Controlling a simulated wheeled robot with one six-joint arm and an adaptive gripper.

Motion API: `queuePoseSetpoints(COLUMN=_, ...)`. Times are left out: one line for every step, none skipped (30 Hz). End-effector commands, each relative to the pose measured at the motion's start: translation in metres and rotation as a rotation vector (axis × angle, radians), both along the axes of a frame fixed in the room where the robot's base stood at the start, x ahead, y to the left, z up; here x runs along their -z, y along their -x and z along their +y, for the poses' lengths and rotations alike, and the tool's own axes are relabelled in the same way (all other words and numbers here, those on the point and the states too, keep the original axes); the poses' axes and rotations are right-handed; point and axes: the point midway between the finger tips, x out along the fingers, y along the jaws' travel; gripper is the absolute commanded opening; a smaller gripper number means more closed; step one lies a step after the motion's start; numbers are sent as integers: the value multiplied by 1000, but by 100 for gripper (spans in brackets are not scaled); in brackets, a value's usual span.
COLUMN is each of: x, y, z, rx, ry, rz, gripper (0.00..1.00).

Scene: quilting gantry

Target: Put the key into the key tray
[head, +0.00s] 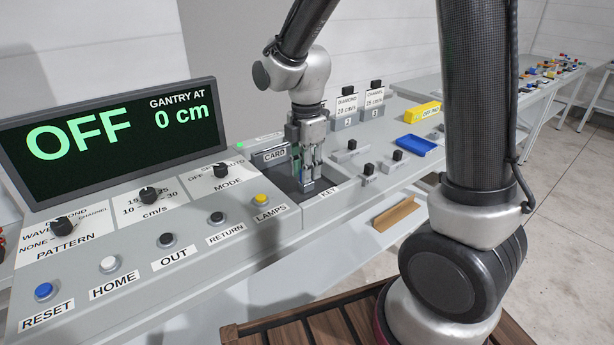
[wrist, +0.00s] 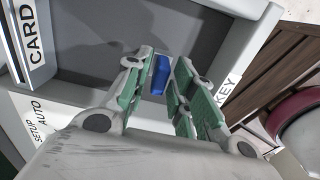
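My gripper (head: 306,180) points down over a dark grey recess in the console, beside the KEY label (head: 328,192). In the wrist view, a small blue piece, which looks like the key (wrist: 161,75), sits between the green-padded fingertips and seems to touch both. The rest of the key is hidden or too small to make out. The recess floor (wrist: 95,35) shows empty behind the fingers in the wrist view. A small open blue tray (head: 415,146) lies on the console to the right; no name is readable on it.
A CARD holder (head: 270,156) stands at the recess's back left. Small black-knobbed switches (head: 368,169) stand right of the recess. A yellow block (head: 423,112) and two upright labelled blocks (head: 347,106) are farther back. A lit screen (head: 110,135) stands at left above buttons and knobs.

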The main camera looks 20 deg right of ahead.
Motion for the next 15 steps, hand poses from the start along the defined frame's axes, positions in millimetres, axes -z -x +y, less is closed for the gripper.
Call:
queuePoseSetpoints(x=0, y=0, z=0, rx=0, ry=0, rz=0, gripper=10)
queuePoseSetpoints(x=0, y=0, z=0, rx=0, ry=0, rz=0, gripper=5)
queuePoseSetpoints(x=0, y=0, z=0, rx=0, ry=0, rz=0, gripper=0)
queuePoseSetpoints(x=0, y=0, z=0, rx=0, ry=0, rz=0, gripper=0)
queuePoseSetpoints(x=0, y=0, z=0, rx=0, ry=0, rz=0, gripper=0)
queuePoseSetpoints(x=0, y=0, z=0, rx=0, ry=0, rz=0, gripper=0)
queuePoseSetpoints(x=0, y=0, z=0, rx=0, ry=0, rz=0, gripper=0)
queuePoseSetpoints(x=0, y=0, z=0, rx=0, ry=0, rz=0, gripper=0)
queuePoseSetpoints(x=-1, y=0, z=0, rx=0, ry=0, rz=-1, gripper=0)
queuePoseSetpoints(x=-2, y=0, z=0, rx=0, ry=0, rz=-1, gripper=0)
queuePoseSetpoints(x=-2, y=0, z=0, rx=0, ry=0, rz=-1, gripper=0)
queuePoseSetpoints(x=-4, y=0, z=0, rx=0, ry=0, rz=-1, gripper=0)
queuePoseSetpoints(x=-5, y=0, z=0, rx=0, ry=0, rz=-1, gripper=0)
queuePoseSetpoints(x=-6, y=-1, z=0, rx=0, ry=-1, rz=-2, gripper=0)
queuePoseSetpoints(x=-8, y=-1, z=0, rx=0, ry=-1, rz=-2, gripper=0)
